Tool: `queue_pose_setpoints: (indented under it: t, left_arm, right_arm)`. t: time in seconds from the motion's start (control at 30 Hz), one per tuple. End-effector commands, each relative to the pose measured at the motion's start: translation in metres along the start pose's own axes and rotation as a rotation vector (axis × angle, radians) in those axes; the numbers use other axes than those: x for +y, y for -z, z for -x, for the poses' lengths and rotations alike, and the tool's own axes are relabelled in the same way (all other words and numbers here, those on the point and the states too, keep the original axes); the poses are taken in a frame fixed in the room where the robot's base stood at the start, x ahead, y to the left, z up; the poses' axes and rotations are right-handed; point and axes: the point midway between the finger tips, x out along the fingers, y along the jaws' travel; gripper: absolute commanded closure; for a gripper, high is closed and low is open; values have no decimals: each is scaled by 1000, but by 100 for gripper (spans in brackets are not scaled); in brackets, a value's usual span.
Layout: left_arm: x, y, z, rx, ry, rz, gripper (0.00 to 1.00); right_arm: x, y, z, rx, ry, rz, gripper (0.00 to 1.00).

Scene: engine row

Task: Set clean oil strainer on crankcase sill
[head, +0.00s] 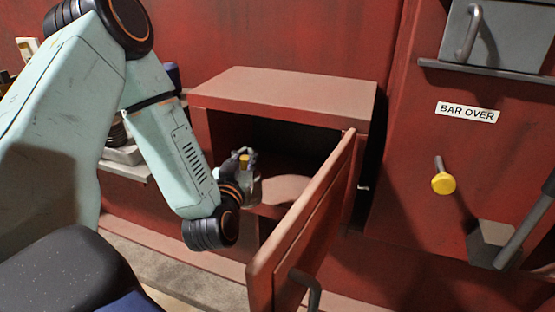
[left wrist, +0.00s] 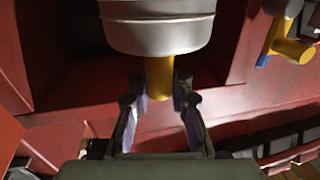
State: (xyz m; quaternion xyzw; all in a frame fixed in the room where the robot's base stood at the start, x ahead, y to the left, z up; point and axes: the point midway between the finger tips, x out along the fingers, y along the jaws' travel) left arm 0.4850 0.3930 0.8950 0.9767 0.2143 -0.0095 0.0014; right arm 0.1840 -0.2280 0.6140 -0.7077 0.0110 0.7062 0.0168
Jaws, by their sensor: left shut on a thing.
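A grey metal strainer (left wrist: 160,30) with a yellow stem (left wrist: 160,75) fills the top middle of the left wrist view. My left gripper (left wrist: 159,100) is shut on the yellow stem, one finger on each side, with the grey body beyond the fingertips. In the head view my left gripper (head: 246,168) is at the open front of a red crankcase box (head: 290,85), partly hidden by my wrist. The box's hinged door (head: 305,220) stands open toward me. A pale surface (head: 288,187) shows inside, partly behind the door. I cannot tell whether the strainer touches it. My right gripper is out of view.
The open door and its dark handle (head: 305,285) stand close to the right of my left gripper. A yellow knob (head: 443,183) is on the red wall under the "BAR OVER" label (head: 468,112). A blue and yellow part (left wrist: 285,42) shows at the upper right in the left wrist view.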

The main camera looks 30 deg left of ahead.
Motion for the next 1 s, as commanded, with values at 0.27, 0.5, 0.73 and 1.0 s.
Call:
queue_pose_setpoints:
  t: [0.27, 0.5, 0.73, 1.0]
  left_arm:
    - [14, 2, -66, 9, -1, -1, 100]
    - [27, 3, -120, 8, -1, 0, 100]
    - [34, -14, -150, -1, -1, -1, 100]
    - [34, -32, -150, 2, -1, 2, 100]
  right_arm:
    - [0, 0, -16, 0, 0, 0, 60]
    - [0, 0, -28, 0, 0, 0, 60]
    - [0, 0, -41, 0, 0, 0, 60]
    - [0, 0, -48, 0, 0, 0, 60]
